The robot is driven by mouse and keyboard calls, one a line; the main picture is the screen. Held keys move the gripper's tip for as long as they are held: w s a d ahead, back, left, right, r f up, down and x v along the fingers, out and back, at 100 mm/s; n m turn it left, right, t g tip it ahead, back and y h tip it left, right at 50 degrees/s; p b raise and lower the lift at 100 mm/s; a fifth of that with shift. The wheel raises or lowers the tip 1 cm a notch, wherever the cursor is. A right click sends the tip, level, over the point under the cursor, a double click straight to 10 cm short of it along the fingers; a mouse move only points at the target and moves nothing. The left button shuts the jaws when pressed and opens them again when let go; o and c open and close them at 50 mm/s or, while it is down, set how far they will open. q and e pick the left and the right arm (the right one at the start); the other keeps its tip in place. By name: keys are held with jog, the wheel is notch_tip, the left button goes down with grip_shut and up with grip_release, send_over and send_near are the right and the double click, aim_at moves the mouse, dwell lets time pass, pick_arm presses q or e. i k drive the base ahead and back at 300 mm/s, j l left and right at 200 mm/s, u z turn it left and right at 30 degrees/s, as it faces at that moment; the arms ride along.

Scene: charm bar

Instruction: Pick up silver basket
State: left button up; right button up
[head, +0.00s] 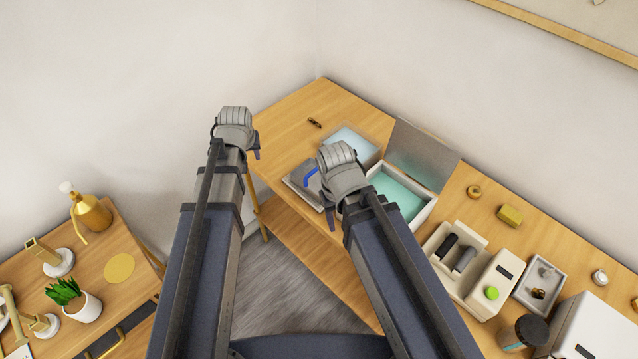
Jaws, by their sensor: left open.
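I cannot make out a clear silver basket. A flat grey, silvery piece (303,184) lies on the wooden table, partly hidden by my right gripper. A small grey tray (523,291) with dark and gold bits in it stands at the right of the table. My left gripper (236,141) is open and empty, over the table's left edge and apart from things. My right gripper (335,190) is above the grey piece, beside a blue curved part (311,178). Its jaws are mostly hidden, and I cannot tell whether it touches anything.
An open box with teal lining (397,192) and a raised lid stands on the table (290,108). A cream holder with dark rolls (444,262) and a white box (600,330) are at the right. A side table (95,290) with a gold bottle (91,212) and plant is lower left.

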aim_at(307, 177)
jog(key=k+j+z, duration=0.1)
jog(key=j+z, duration=0.2)
jog(key=z, duration=0.15)
jog(key=k+j+z, duration=0.1)
jog(key=j+z, duration=0.15)
jog(key=z, duration=0.15)
